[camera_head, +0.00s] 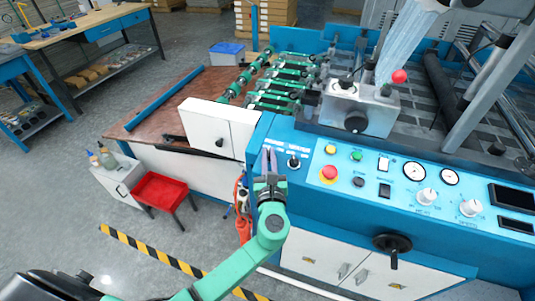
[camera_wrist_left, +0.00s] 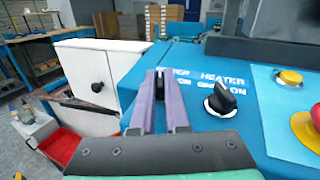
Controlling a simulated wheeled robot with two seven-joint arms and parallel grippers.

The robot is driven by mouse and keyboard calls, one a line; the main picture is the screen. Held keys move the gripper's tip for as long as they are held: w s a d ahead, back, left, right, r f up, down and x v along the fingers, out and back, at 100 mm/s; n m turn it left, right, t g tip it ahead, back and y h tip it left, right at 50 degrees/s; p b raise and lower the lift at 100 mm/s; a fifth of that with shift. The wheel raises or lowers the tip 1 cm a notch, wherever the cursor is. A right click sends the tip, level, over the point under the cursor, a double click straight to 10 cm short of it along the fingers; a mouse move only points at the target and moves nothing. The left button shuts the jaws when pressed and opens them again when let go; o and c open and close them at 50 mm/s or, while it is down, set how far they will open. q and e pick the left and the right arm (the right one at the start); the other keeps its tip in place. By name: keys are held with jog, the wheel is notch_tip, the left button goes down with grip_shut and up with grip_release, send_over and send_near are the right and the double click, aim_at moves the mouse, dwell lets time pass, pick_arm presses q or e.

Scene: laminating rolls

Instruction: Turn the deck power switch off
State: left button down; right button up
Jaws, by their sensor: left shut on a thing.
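The deck power switch is a small black knob (camera_wrist_left: 159,79) at the left end of the blue machine deck (camera_head: 320,205), beside partly covered white lettering. My left gripper (camera_head: 269,158) comes from below with its two purple-grey fingers on this knob. In the left wrist view the gripper (camera_wrist_left: 159,88) is shut on the power switch, whose dark top shows between the fingertips. The fingers hide most of the knob, so I cannot tell its setting. The heater switch (camera_wrist_left: 220,99), a similar black knob, stands just to the right, apart from the fingers; it also shows in the head view (camera_head: 293,162). My right gripper is not in view.
To the right on the panel are a yellow button (camera_head: 330,149), a red emergency button (camera_head: 328,174), a green button (camera_head: 356,155) and gauges. A white cabinet box (camera_head: 215,128) with a black knob stands close on the left. A red tray (camera_head: 160,188) sits lower left.

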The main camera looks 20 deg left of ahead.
pick_arm(q)
jog(key=shift+d+n+g+y, duration=0.1)
jog(key=shift+n+g+y, duration=0.4)
jog(key=shift+n+y, duration=0.4)
jog(key=shift+y, duration=0.4)
jog(key=c, duration=0.9)
grip_release()
jog(key=b+v, duration=0.1)
jog(key=v, duration=0.6)
jog(key=b+v, duration=0.2)
jog(key=v, duration=0.5)
jog(key=shift+s+d+r, duration=0.1)
jog(key=shift+s+r, duration=0.1)
jog(key=shift+r, duration=0.05)
